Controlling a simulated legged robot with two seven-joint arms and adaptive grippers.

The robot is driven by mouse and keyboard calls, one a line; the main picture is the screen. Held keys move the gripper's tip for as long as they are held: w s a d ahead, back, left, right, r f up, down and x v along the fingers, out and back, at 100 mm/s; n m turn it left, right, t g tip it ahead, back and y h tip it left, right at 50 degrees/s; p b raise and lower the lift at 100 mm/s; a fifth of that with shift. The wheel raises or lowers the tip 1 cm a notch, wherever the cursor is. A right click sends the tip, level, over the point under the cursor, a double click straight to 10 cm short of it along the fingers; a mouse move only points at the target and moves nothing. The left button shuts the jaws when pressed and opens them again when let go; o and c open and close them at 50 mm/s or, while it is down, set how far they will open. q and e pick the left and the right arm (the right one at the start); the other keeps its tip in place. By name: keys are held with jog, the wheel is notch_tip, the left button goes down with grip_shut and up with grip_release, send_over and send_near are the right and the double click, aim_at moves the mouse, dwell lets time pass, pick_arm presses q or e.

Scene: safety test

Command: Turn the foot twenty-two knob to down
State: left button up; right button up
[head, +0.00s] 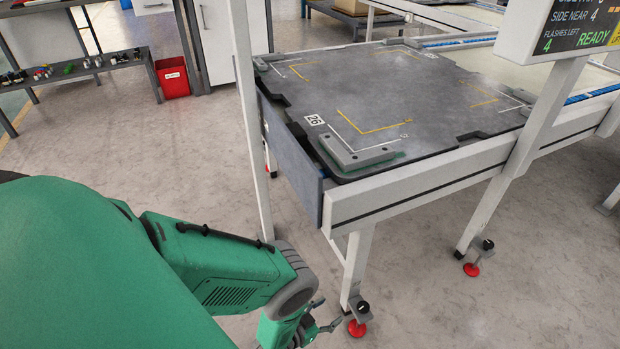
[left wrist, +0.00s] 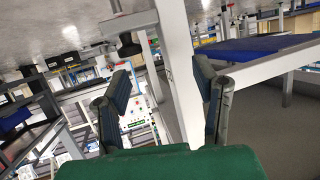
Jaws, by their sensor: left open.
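A table foot with a black knob (head: 362,307) and a red pad (head: 356,328) is at the bottom of the near white leg. A second foot with a black knob (head: 488,243) and a red pad (head: 471,269) is farther right. I cannot read a foot number on either, so I cannot tell which is twenty-two. My left gripper (head: 328,325) is low, just left of the near foot, apart from its knob as far as I can see. In the left wrist view its fingers (left wrist: 165,103) are apart, with a white leg (left wrist: 180,75) showing beyond them. My right gripper is out of view.
A grey tabletop (head: 390,95) marked 26 lies on the white frame. A grey panel (head: 290,160) hangs at its left side. A sign reading READY (head: 580,30) stands at the upper right. A red bin (head: 172,78) and a shelf are behind left. Bare floor surrounds the feet.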

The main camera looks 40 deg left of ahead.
pick_arm(q)
jog(key=s+r+g+p, duration=0.4)
jog(key=r, duration=0.6)
jog(key=s+r+n+g+y+p, duration=0.1)
jog(key=s+r+g+p, duration=0.3)
jog(key=r, duration=0.7)
jog(key=shift+d+g+p, duration=0.3)
jog(key=shift+g+p, duration=0.15)
jog(key=shift+g, duration=0.15)
jog(key=shift+f, duration=0.1)
